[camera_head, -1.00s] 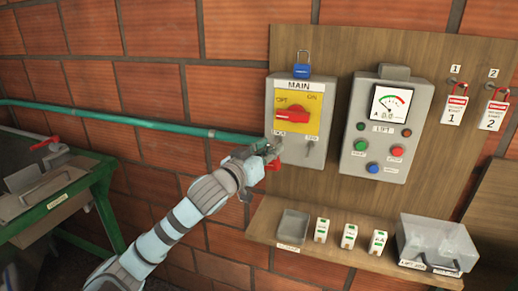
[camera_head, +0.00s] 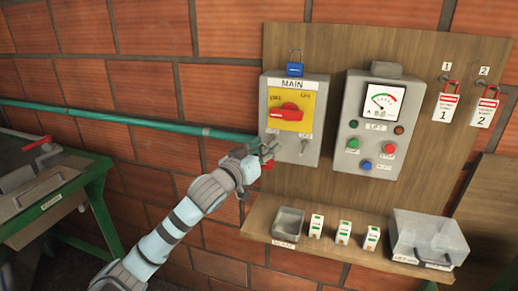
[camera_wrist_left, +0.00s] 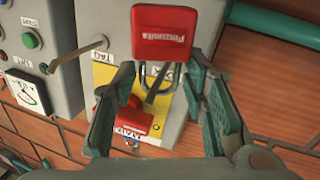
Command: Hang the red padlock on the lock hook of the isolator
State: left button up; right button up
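The isolator is a grey box (camera_head: 310,137) marked MAIN, with a red switch handle (camera_head: 291,111) on a yellow plate. The red padlock (camera_wrist_left: 163,33) shows in the left wrist view, body beyond my fingertips and shackle (camera_wrist_left: 150,78) at the lock hook (camera_wrist_left: 160,84). The shackle appears to be around or right beside the hook; I cannot tell which. In the head view the padlock is mostly hidden behind my gripper. My left gripper (camera_head: 266,152) is at the isolator's lower left corner. Its fingers (camera_wrist_left: 160,85) are spread, with gaps beside the shackle. My right gripper is out of view.
A shelf (camera_head: 262,219) with bins and small blocks lies below. A green pipe (camera_head: 140,122) runs along the wall.

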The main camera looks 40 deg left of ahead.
pick_arm(q)
jog(key=shift+o, duration=0.4)
jog(key=shift+r, duration=0.1)
notch_tip(320, 180, up, 10)
jog(key=shift+s+a+f, duration=0.1)
jog(key=shift+s+a, duration=0.05)
jog(key=shift+a, duration=0.1)
